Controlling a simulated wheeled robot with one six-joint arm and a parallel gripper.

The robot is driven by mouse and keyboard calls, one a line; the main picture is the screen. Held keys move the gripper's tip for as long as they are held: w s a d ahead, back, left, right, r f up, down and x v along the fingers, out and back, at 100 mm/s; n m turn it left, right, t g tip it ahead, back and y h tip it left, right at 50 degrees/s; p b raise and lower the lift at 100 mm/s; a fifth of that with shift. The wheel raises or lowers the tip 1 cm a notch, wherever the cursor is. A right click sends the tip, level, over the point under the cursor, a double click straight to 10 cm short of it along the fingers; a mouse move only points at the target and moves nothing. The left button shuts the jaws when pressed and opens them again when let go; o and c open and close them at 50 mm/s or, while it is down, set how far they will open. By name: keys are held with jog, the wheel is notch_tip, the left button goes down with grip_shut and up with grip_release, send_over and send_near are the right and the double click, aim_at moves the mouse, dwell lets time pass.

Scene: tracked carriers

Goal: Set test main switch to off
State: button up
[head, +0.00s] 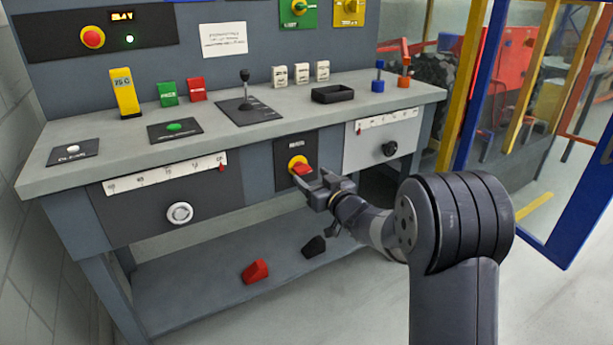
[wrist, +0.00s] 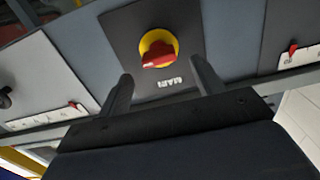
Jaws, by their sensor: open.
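A rotary switch with a red handle on a yellow disc (head: 298,166) sits on a dark plate in the bench front, below the worktop. It also shows in the wrist view (wrist: 158,52), its red handle lying nearly level there and slightly tilted. A small white label (wrist: 179,82) on the plate looks upside down in that view, and I cannot read it surely. My gripper (head: 316,182) is just in front of the switch in the head view. In the wrist view my gripper (wrist: 163,70) is open, with one finger on each side of the handle's line, apparently not touching it.
Drawers with scale strips flank the switch: a dark one with a round knob (head: 180,213) and a grey one with a black knob (head: 390,149). The worktop (head: 300,130) edge juts above. Red (head: 255,271) and black (head: 314,246) blocks lie on the lower shelf.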

aim_at(305, 171)
jog(key=shift+x, duration=1.8)
jog(key=c, duration=1)
jog(key=shift+b, duration=0.3)
